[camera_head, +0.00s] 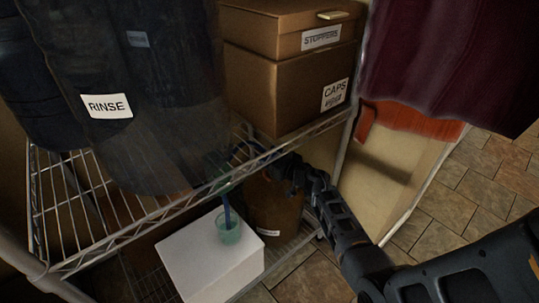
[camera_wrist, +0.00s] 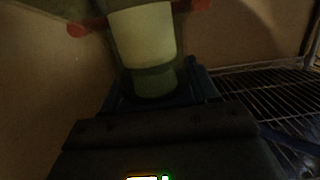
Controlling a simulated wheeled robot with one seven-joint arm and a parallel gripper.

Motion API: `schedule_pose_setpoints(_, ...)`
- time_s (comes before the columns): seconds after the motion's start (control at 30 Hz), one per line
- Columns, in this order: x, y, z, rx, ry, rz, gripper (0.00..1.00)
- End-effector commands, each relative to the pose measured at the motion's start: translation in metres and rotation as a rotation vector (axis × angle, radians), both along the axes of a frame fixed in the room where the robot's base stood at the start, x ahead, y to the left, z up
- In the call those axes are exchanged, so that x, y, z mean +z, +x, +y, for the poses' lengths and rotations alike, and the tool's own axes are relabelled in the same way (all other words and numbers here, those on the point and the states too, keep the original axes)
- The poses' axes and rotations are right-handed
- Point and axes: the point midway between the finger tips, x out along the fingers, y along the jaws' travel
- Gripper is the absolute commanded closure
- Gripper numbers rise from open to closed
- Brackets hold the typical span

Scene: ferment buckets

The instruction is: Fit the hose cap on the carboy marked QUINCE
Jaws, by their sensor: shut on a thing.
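My gripper (camera_head: 277,171) is under the upper shelf's front edge, above a brown carboy (camera_head: 272,208) on the lower level. The carboy's small white label is too small to read. In the wrist view my gripper (camera_wrist: 140,18) is shut on a translucent green cylindrical piece with a pale band (camera_wrist: 142,38), probably the hose cap; red tips show either side. A blue hose (camera_head: 227,203) rises from a teal cup (camera_head: 229,232) towards the gripper; its upper end is unclear. The carboy's mouth is hidden, and I cannot tell whether the held piece touches it.
The cup stands on a white block (camera_head: 195,262). A dark vessel marked RINSE (camera_head: 150,125) and boxes marked STOPPERS (camera_head: 270,35) and CAPS (camera_head: 285,95) are on the wire shelf (camera_head: 105,228). Maroon cloth (camera_head: 450,60) hangs at right. Tiled floor (camera_head: 450,200) is open at right.

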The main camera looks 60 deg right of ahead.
Motion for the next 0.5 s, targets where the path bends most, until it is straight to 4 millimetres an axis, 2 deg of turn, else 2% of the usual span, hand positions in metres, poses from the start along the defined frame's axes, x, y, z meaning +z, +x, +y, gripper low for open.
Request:
schedule_pose_setpoints(0.4,-0.0005,0.0,-0.0001,0.0,0.0,0.0,0.71)
schedule_pose_setpoints(0.43,-0.0005,-0.0001,-0.0001,0.0,0.0,0.0,0.39)
schedule_pose_setpoints(0.5,-0.0005,-0.0001,-0.0001,0.0,0.0,0.0,0.32)
